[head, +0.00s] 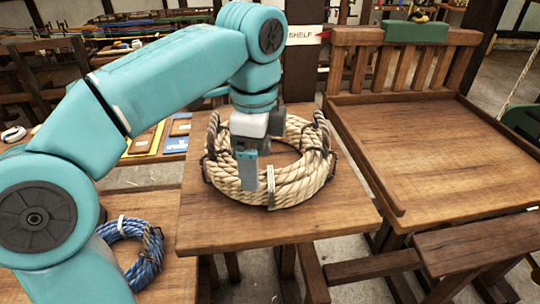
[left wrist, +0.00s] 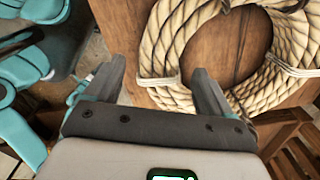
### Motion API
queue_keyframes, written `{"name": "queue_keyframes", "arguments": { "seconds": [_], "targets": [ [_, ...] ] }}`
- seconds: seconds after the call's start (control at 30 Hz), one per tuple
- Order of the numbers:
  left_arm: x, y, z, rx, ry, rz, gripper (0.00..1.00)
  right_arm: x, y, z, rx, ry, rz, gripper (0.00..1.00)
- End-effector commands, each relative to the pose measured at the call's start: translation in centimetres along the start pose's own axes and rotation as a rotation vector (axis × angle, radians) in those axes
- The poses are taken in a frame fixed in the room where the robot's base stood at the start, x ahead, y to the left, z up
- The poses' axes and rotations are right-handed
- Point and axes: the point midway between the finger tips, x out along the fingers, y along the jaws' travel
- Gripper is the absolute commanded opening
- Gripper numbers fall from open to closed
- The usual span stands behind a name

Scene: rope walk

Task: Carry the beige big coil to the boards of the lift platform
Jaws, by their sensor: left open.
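The beige big coil (head: 303,178) lies flat on a wooden table (head: 215,222), bound with several ties and with dark loops standing at its sides. My left gripper (head: 250,180) is over the coil's near left part, pointing down, and hides some of the rope. In the left wrist view the two fingers of my left gripper (left wrist: 157,78) are apart, with nothing held between them. The coil (left wrist: 162,38) lies ahead and to the right there; contact cannot be told. A boarded wooden platform (head: 445,150) with a slatted back and raised side edges stands to the right. My right gripper is not in view.
A blue rope coil (head: 145,265) lies on a lower surface at the front left. A wooden bench-like ledge (head: 470,245) is in front of the platform. A shelf sign (head: 303,35) is behind the table. The platform's boards are bare.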

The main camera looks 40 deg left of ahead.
Motion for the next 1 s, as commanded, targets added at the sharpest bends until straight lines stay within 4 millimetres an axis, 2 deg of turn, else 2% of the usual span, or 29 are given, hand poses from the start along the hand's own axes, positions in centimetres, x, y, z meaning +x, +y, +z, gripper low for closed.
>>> {"name": "queue_keyframes", "arguments": {
  "seconds": [0.03,0.27,0.5,0.8,0.87,1.0],
  "targets": [
    [0.8,0.0,0.1,-0.001,-0.001,0.001,0.83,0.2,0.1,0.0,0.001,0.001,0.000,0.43],
    [2.6,-0.1,0.0,-0.001,-0.001,0.001,0.83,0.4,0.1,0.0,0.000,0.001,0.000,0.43],
    [6.3,-0.3,-0.1,-0.001,-0.001,0.002,0.83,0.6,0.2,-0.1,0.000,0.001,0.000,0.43],
    [6.9,-0.4,-0.2,0.000,0.000,0.000,0.83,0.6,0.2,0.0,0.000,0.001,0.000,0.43],
    [6.9,-0.4,-0.2,0.000,0.000,0.000,0.67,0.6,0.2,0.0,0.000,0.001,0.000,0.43],
    [6.9,-0.4,-0.2,0.000,0.000,0.001,0.21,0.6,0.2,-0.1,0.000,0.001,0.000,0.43]
  ]
}}
